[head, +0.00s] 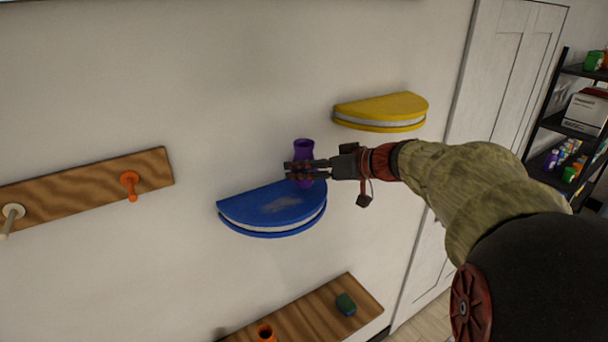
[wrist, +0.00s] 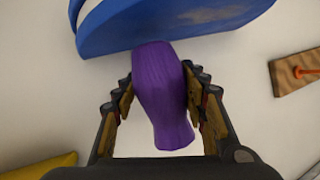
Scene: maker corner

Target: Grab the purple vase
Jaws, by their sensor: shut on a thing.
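The purple vase (head: 304,150) is at the blue half-round shelf (head: 262,214) on the wall in the head view. My gripper (head: 300,172) reaches in from the right, with its fingers around the middle of the vase. In the wrist view the vase (wrist: 162,95) lies between the two fingers (wrist: 161,105), and the blue shelf (wrist: 150,22) shows beyond it. The gripper is shut on the vase. Part of the vase is hidden behind the fingers in the head view. I cannot tell whether its base touches the shelf.
A yellow half-round shelf (head: 385,108) is on the wall above and right of the vase. A wooden peg board (head: 85,190) is at the left. A lower wooden shelf (head: 318,312) holds an orange item and a green block. A black rack (head: 555,124) stands far right.

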